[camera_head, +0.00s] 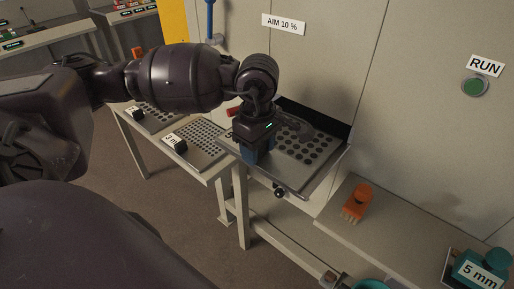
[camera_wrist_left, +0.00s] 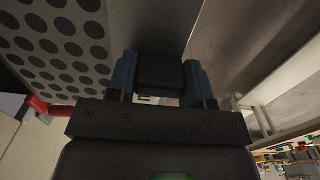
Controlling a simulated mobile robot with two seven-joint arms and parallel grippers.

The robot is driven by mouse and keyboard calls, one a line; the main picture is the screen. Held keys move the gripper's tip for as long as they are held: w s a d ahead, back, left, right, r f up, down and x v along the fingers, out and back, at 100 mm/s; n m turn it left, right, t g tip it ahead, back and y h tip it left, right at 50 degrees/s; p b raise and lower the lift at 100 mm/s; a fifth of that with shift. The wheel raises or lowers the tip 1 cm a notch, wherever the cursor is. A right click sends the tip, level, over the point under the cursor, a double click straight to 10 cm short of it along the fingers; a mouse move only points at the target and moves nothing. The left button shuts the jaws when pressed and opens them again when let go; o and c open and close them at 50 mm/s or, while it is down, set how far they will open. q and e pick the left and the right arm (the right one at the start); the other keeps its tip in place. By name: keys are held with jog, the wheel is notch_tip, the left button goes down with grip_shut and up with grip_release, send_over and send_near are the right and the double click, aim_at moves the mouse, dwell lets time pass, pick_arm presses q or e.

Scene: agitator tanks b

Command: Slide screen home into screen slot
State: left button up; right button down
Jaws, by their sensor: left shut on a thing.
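A perforated grey screen (camera_head: 306,152) with large round holes lies at the dark slot (camera_head: 312,115) in the pale machine wall. Its far edge meets the slot; how deep it sits is hard to tell. My left gripper (camera_head: 257,152) points down over the screen's near left side. In the left wrist view, its blue fingers (camera_wrist_left: 162,80) are shut on the screen's black handle (camera_wrist_left: 160,72), with the holed plate (camera_wrist_left: 60,45) beside it. My right gripper is not in view.
Two more screens with black handles lie on the table at left: a finer one (camera_head: 205,138) and another (camera_head: 158,118). An orange brush (camera_head: 357,203) lies on the right-hand ledge. A teal object labelled 5 mm (camera_head: 480,270) stands at bottom right. A green RUN button (camera_head: 475,87) is on the wall.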

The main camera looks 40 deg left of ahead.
aim_at(287, 133)
pick_arm(q)
jog(key=shift+w, duration=0.25)
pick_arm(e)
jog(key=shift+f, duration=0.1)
pick_arm(q)
jog(key=shift+w, duration=0.4)
jog(key=shift+w+b, duration=0.2)
jog(key=shift+b, duration=0.15)
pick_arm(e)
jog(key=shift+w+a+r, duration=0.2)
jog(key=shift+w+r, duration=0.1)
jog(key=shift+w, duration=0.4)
pick_arm(q)
jog(key=shift+w+d, duration=0.1)
jog(key=shift+w, duration=0.5)
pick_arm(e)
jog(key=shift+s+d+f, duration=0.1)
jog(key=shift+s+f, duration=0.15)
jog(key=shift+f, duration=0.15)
pick_arm(q)
jog(key=shift+w+b, duration=0.35)
jog(key=shift+b, duration=0.1)
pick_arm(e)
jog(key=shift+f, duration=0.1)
pick_arm(q)
jog(key=shift+w+d, duration=0.1)
jog(key=shift+w, duration=0.5)
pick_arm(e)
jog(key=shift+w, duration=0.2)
